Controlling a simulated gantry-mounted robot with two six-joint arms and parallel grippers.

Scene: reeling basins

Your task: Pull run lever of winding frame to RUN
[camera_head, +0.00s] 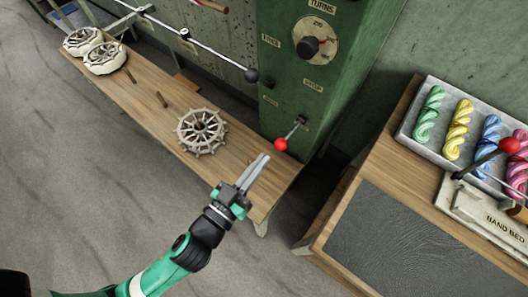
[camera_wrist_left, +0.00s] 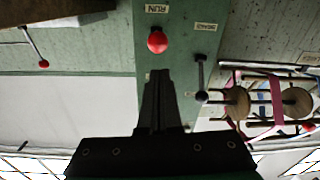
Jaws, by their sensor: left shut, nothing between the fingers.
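The winding frame is a tall green cabinet (camera_head: 335,80). Its lever with a red ball knob (camera_head: 281,145) sticks out low on the front. In the left wrist view the red knob (camera_wrist_left: 157,41) is just ahead of the fingertips, near a RUN label (camera_wrist_left: 157,9). My left gripper (camera_head: 264,158) is shut and empty, its fingertips pointing at the knob from just below it in the head view. I cannot tell whether they touch it. A black-knobbed lever (camera_wrist_left: 201,80) is on the same green face, right of my fingers. My right gripper is out of view.
A wooden bench (camera_head: 150,100) holds a spoked reel (camera_head: 201,131) and white wheels (camera_head: 103,57). A bar with a black ball end (camera_head: 251,75) crosses above it. At right, a table (camera_head: 350,205) holds a tray of coloured skeins (camera_head: 408,125) and another red-knobbed lever (camera_head: 510,145).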

